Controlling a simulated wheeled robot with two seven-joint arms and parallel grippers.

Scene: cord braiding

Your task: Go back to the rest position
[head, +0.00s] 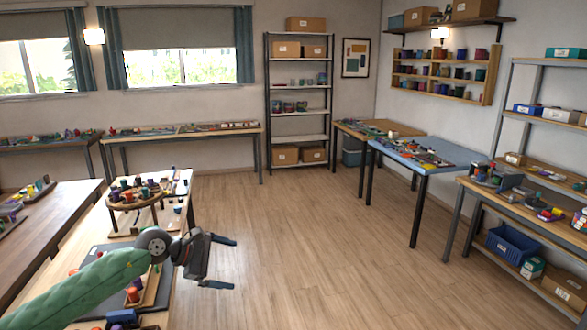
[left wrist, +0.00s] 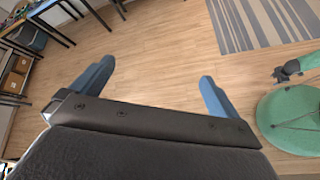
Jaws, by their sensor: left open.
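My left gripper (head: 226,263) is at the end of my green left arm, which comes in from the lower left in the head view. It hangs beside the right edge of the near work table, above the floor. Its two fingers are apart with nothing between them. In the left wrist view the blue-grey fingers (left wrist: 156,90) are spread wide over bare wooden floor. My right gripper cannot be made out in the head view. A round braiding stand (head: 135,197) with coloured bobbins stands on the near table behind my left arm.
The near work table (head: 182,186) holds several coloured pieces close to my left arm. A blue-topped table (head: 428,152) and a bench with a blue crate (head: 513,244) stand at the right. The wooden floor (head: 300,230) between is clear. A striped rug (left wrist: 265,20) shows in the left wrist view.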

